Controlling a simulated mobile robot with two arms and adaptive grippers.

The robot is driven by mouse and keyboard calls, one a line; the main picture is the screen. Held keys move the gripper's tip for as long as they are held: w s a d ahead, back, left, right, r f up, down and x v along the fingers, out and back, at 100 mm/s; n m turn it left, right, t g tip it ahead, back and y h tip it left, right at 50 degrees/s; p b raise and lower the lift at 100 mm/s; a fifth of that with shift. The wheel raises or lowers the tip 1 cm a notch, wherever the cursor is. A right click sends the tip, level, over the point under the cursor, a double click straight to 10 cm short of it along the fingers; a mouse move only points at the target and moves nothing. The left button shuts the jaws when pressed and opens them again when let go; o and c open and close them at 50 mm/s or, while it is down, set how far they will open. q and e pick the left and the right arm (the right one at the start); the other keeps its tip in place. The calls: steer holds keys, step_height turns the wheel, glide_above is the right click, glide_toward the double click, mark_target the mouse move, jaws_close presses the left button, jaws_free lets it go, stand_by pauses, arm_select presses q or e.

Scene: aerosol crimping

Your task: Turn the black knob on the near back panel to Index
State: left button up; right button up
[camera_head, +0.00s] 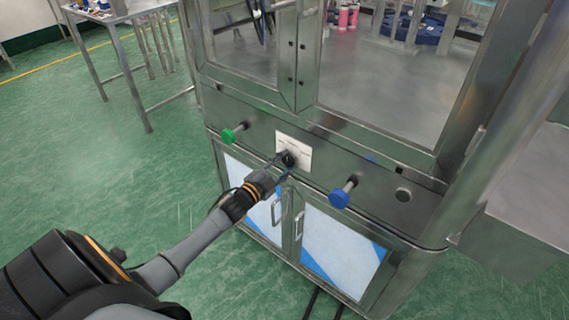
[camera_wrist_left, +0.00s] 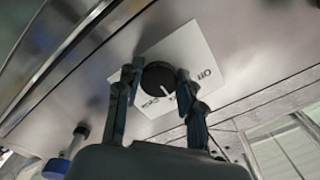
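The black knob (camera_head: 289,159) sits on a white label plate (camera_head: 305,150) on the steel panel of the machine. In the left wrist view, the round knob (camera_wrist_left: 157,77) has a white pointer mark near its lower side. The label plate (camera_wrist_left: 207,52) there carries small dark words; I cannot read them all, and the fingers hide part of it. My left gripper (camera_head: 281,163) reaches the knob from the lower left. In the wrist view, the fingertips of my left gripper (camera_wrist_left: 156,76) stand on either side of the knob, apart, with small gaps showing. My right gripper is not in view.
A green button (camera_head: 229,135) sticks out left of the knob and a blue button (camera_head: 340,198) right of it. Glazed doors are above; lower cabinet doors with handles (camera_head: 299,222) are below. A metal table (camera_head: 130,15) stands at the back left. The green floor is clear on the left.

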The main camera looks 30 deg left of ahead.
arm_select(q)
steer(key=o, duration=0.5)
steer(key=shift+c, duration=0.2)
steer(key=s, duration=1.2)
steer(key=shift+a, duration=0.45)
